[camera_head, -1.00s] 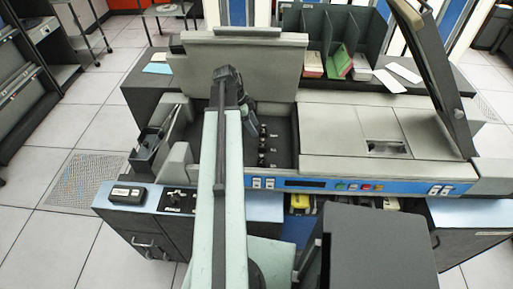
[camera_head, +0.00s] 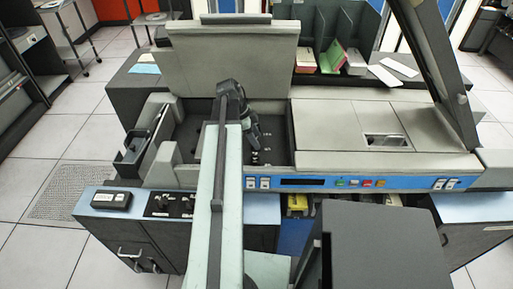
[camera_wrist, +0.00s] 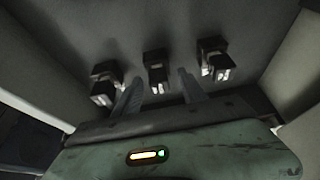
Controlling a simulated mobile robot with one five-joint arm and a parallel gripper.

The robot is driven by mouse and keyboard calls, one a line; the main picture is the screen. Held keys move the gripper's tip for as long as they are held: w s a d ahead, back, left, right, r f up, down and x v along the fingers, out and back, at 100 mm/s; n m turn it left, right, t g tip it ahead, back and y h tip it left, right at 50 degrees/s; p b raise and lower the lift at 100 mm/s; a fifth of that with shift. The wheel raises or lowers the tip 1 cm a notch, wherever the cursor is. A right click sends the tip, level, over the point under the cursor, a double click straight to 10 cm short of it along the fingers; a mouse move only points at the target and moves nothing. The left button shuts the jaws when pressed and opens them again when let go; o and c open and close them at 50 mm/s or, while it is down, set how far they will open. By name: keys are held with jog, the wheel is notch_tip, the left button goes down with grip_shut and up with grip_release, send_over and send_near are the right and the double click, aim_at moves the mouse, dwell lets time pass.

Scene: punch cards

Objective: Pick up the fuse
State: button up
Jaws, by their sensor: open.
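In the wrist view, three small dark blocks with pale lower ends, which look like the fuses, stand in a row on the grey panel: a left fuse (camera_wrist: 105,86), a middle fuse (camera_wrist: 156,72) and a right fuse (camera_wrist: 214,60). My gripper (camera_wrist: 157,88) is open and empty. Its fingers point at the row, one on each side of the middle fuse, whose lower end shows between them. I cannot tell whether they touch it. In the head view my gripper (camera_head: 255,152) reaches down into the machine's open bay and hides most of the row.
The bay is bounded by a raised lid (camera_head: 232,58) behind and the pale machine housing (camera_head: 340,120) at right. Pale side walls (camera_wrist: 295,60) stand close in the wrist view. A blue control strip (camera_head: 325,182) runs along the front. A small black box (camera_head: 110,199) lies at front left.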

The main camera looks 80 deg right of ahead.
grip_shut()
jog(key=shift+p, duration=0.3)
